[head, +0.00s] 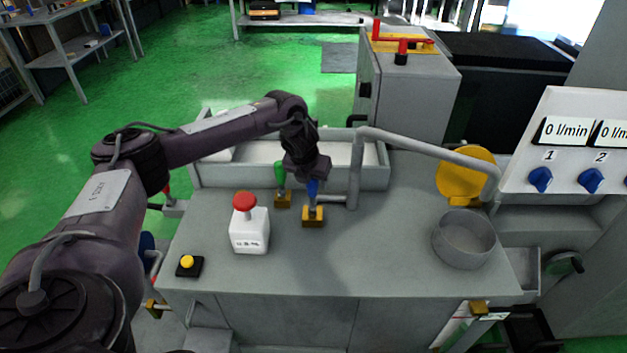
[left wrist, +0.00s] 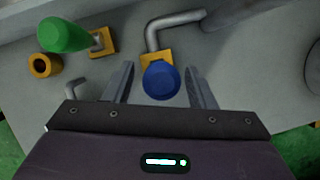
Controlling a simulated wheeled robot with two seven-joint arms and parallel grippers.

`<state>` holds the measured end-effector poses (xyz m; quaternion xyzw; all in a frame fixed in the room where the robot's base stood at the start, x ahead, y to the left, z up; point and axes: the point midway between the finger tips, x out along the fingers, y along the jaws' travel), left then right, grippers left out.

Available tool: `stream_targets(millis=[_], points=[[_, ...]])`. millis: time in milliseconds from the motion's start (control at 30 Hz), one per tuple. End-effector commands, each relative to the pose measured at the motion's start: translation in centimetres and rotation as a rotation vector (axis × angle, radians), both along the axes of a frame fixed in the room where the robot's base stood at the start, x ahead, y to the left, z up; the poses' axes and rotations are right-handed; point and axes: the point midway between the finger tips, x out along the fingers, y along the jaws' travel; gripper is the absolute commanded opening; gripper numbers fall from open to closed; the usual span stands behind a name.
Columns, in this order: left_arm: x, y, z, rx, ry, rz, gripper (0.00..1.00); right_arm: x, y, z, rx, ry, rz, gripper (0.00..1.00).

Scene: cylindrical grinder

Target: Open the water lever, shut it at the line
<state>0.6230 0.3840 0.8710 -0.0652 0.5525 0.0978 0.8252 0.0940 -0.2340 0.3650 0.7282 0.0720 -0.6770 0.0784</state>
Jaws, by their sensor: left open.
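A blue lever (head: 313,190) stands on a brass valve block (head: 313,217) in the middle of the grey bench. A grey pipe (head: 354,170) rises beside it and bends over to the right toward a round grey vessel (head: 464,240). I cannot make out a line or water in the vessel. My left gripper (head: 309,183) points down over the blue lever. In the left wrist view, the lever's round blue end (left wrist: 161,80) sits between the open fingers (left wrist: 160,72), with a gap on both sides. My right gripper is not in view.
A green lever (head: 280,174) on another brass valve stands just left of the blue one. A white box with a red button (head: 245,204) and a yellow button (head: 187,262) are nearer. A trough (head: 365,178) runs behind. Flow displays (head: 566,131) stand right.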

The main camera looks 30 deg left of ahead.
Motion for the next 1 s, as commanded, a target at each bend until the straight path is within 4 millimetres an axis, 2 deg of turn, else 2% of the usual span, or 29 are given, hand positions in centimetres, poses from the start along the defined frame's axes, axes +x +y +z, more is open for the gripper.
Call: stream_targets(millis=[67,200,467,867,1000], points=[[0.4,0.0,-0.9,-0.001,0.001,0.001,0.51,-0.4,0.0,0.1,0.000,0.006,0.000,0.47],[0.7,0.1,-1.7,0.000,-0.001,0.000,0.51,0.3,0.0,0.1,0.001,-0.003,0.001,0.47],[0.8,0.1,-1.8,0.000,-0.002,0.000,0.51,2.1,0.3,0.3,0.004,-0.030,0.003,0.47],[0.8,0.1,-1.8,-0.001,-0.002,0.001,0.00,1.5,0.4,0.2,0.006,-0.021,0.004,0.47],[0.8,0.1,-1.8,-0.001,-0.002,0.001,0.00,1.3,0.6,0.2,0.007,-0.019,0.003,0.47]])
